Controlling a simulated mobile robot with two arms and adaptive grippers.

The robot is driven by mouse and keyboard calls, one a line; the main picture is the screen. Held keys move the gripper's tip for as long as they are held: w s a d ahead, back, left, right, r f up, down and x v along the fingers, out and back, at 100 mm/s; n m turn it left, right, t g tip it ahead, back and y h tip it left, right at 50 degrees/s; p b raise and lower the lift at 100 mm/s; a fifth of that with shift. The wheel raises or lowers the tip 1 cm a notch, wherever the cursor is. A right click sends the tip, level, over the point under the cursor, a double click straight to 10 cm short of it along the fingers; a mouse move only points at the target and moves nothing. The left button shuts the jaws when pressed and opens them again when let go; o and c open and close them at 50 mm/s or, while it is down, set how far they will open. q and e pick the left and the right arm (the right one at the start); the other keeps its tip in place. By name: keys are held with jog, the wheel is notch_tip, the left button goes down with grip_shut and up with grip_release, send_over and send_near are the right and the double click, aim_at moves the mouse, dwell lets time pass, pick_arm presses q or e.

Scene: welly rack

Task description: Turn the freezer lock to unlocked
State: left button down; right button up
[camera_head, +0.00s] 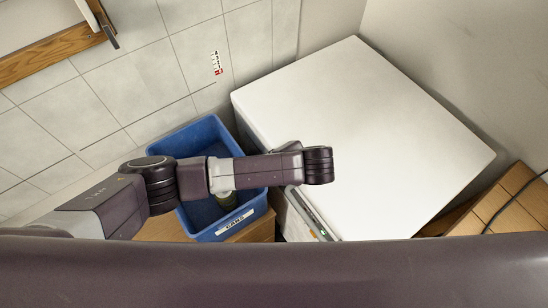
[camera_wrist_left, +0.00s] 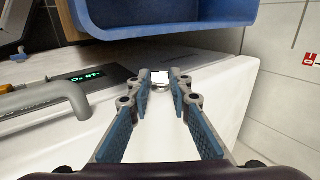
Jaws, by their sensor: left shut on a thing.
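The white freezer (camera_head: 365,130) stands at the right in the head view, its lid shut. Its front panel with a green-lit display (camera_wrist_left: 88,77) and a grey handle (camera_wrist_left: 45,100) shows at the left in the left wrist view. My left gripper (camera_wrist_left: 160,84) is at the freezer's front, right of the display, its fingertips closed on a small shiny metal piece (camera_wrist_left: 160,77), which looks like the freezer lock. The fingertips cover most of it, so I cannot tell which way it is turned. In the head view my left wrist hides the fingers. My right gripper is not in view.
A blue bin (camera_head: 183,138) with a label on its front stands against the freezer's left side, under my left arm, with a greenish can in it. Its blue wall (camera_wrist_left: 165,18) is close to my left gripper. A wooden surface (camera_head: 515,205) is at right.

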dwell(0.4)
pick_arm(q)
jog(key=c, duration=1.8)
grip_release()
jog(key=shift+o, duration=0.2)
jog(key=v, duration=1.2)
